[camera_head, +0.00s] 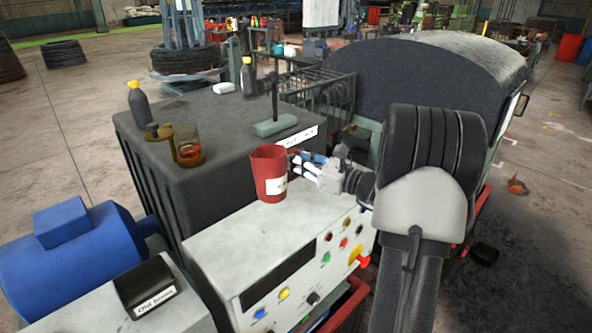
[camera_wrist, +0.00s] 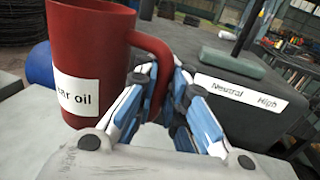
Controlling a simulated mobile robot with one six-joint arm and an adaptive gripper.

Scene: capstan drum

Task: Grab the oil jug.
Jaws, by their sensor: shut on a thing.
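The oil jug is a red pitcher (camera_head: 268,174) with a white label. It stands upright on or just above the light-grey control cabinet at the centre of the head view; I cannot tell whether its base touches. In the wrist view the jug (camera_wrist: 88,45) fills the upper left, and its label ends in "ar oil". My gripper (camera_head: 300,165) reaches in from the right, level with the jug's handle. In the wrist view my gripper (camera_wrist: 158,90) has its blue-and-white fingers on both sides of the red handle, shut on it. The fingertips are partly hidden by the handle.
The control cabinet (camera_head: 235,245) has buttons on its front. Behind stands a dark box (camera_head: 225,110) with a lever (camera_head: 275,105), black bottles (camera_head: 139,104) and a glass oiler (camera_head: 188,148). A blue motor (camera_head: 70,255) is at left, a dark drum cover (camera_head: 430,75) at right.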

